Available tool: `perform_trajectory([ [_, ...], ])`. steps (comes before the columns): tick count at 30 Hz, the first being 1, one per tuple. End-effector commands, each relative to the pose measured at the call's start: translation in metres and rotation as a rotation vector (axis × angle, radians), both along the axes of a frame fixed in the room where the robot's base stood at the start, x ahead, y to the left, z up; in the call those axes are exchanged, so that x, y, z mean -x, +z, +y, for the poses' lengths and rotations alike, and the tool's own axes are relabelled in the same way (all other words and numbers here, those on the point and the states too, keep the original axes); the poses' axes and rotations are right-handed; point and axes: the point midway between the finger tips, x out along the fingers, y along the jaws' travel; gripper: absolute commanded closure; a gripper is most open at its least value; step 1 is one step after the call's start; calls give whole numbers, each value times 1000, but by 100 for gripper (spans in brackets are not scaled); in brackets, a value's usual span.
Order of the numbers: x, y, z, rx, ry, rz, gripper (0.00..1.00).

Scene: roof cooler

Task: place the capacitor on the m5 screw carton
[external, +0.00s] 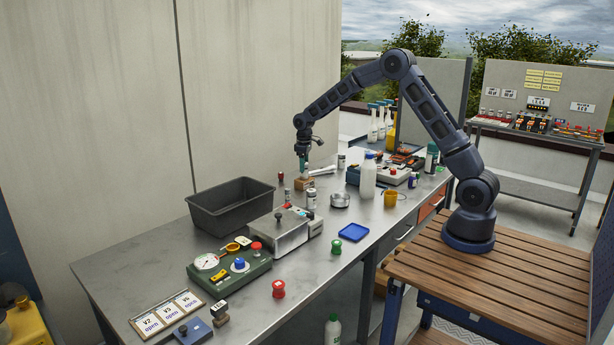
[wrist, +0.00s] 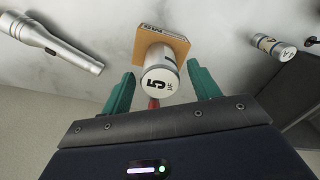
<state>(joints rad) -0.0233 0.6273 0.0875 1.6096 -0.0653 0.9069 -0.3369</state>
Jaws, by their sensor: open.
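The capacitor (wrist: 158,80), a silver can marked 5 on its end, shows in the wrist view with that end toward the camera. It appears to stand on the brown M5 screw carton (wrist: 176,39). My gripper (wrist: 162,82) is open, with one green finger on each side of the can and gaps visible between. In the external view my gripper (external: 303,166) points down just over the carton (external: 304,184). The capacitor is hard to make out there behind the fingers.
A silver flashlight (wrist: 52,42) lies beside the carton. Another small silver can (wrist: 275,46) is on the other side. A black tub (external: 228,216), a grey metal box (external: 278,232) and a white bottle (external: 368,178) stand on the bench. The near left bench has bare room.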

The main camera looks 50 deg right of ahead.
Motion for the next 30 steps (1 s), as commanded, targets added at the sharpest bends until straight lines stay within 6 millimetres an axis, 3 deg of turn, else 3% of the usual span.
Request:
perform_trajectory([
  [9,0,63,0,0,0,-3,39],
  [20,3,97,-1,0,-2,-2,39],
  [26,33,135,-6,4,-29,-32,39],
  [30,71,172,-13,6,-64,-64,39],
])
